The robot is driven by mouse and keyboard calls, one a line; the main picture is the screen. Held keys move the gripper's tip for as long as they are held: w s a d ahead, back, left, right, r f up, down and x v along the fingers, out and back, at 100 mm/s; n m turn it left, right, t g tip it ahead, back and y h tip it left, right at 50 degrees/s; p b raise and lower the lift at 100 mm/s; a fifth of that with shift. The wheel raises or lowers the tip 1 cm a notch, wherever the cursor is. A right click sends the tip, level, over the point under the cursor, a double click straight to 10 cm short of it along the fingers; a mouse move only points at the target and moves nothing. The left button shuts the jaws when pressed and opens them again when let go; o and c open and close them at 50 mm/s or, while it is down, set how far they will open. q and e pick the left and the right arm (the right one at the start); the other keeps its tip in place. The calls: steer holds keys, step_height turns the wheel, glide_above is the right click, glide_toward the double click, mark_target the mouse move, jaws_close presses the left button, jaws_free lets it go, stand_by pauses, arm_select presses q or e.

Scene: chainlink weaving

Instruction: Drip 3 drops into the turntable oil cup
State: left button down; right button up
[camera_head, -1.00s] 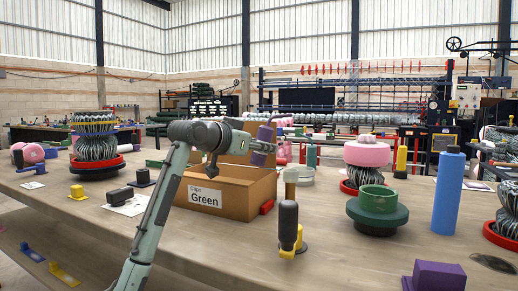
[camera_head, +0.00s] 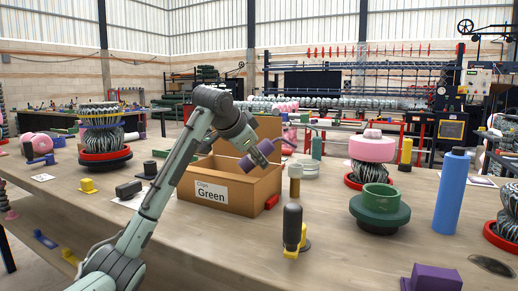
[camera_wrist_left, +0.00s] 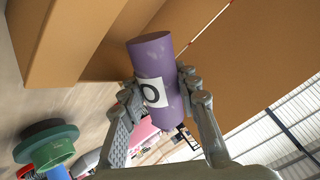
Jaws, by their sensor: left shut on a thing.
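My left gripper (camera_head: 256,153) is shut on a purple cylinder (camera_wrist_left: 158,95) with a white label bearing a dark ring. In the head view the cylinder (camera_head: 265,147) is tilted, above the open cardboard box. In the wrist view the fingers grip it from both sides. A green round cup-like piece (camera_head: 381,197) sits on a wider dark green disc at the right of the table; it also shows at lower left in the wrist view (camera_wrist_left: 48,143). I cannot tell whether it is the turntable oil cup. My right gripper is not in view.
The cardboard box (camera_head: 215,204) is labelled "Clips Green". A black-and-yellow tool (camera_head: 292,228) stands in front of it. A tall blue cylinder (camera_head: 452,192) and a purple block (camera_head: 433,278) are at right. Bare tabletop (camera_head: 205,243) lies at front.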

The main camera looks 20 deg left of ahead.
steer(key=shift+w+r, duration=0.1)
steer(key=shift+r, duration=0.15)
arm_select(q)
steer(key=shift+f+p, duration=0.15)
steer(key=shift+p, duration=0.2)
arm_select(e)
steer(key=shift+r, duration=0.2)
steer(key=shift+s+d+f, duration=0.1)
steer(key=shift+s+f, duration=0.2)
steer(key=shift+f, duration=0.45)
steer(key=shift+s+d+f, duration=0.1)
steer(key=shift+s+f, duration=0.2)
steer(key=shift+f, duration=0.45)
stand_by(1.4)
arm_select(q)
steer(key=shift+r+g+y+p, duration=0.3)
steer(key=shift+r, duration=0.2)
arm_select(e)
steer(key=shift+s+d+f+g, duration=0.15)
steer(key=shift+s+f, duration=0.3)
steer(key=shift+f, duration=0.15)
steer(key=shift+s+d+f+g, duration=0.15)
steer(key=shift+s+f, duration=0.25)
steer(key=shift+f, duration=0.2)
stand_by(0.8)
arm_select(q)
steer(key=shift+r+m+g+y, duration=0.5)
steer(key=shift+r+g, duration=0.1)
steer(key=shift+r, duration=0.25)
stand_by(0.9)
